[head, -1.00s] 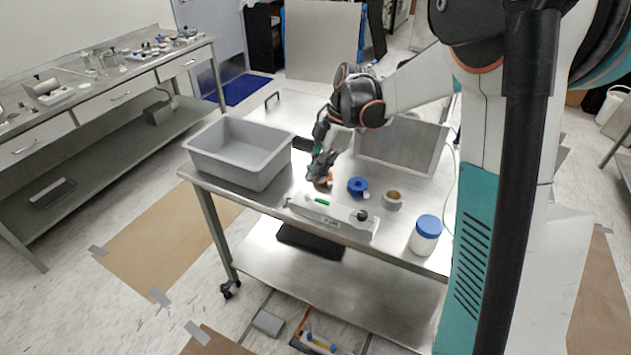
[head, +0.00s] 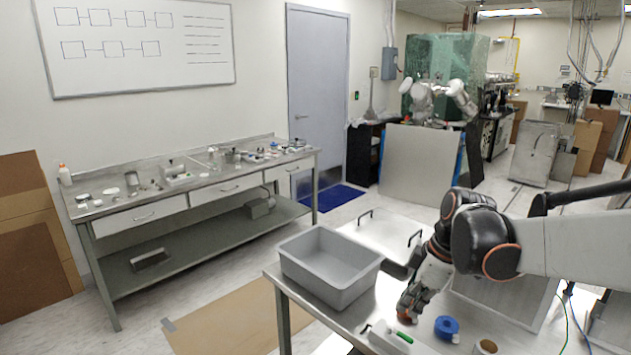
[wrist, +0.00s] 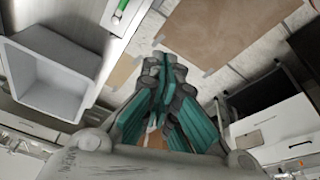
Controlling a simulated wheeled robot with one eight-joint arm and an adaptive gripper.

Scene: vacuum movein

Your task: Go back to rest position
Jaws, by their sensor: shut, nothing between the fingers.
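My gripper (head: 408,310) hangs low over the metal cart, to the right of the grey bin in the head view. In the wrist view my gripper (wrist: 165,75) shows its teal fingers drawn together, with nothing between them. My arm reaches in from the right edge of the head view and bends down at the wrist.
The grey bin (head: 331,269) stands on the cart's left part; it also shows in the wrist view (wrist: 45,75). A blue tape roll (head: 446,327), a tan roll (head: 487,346) and a white device with a green part (head: 390,340) lie near the gripper. A long workbench (head: 200,195) stands at the left.

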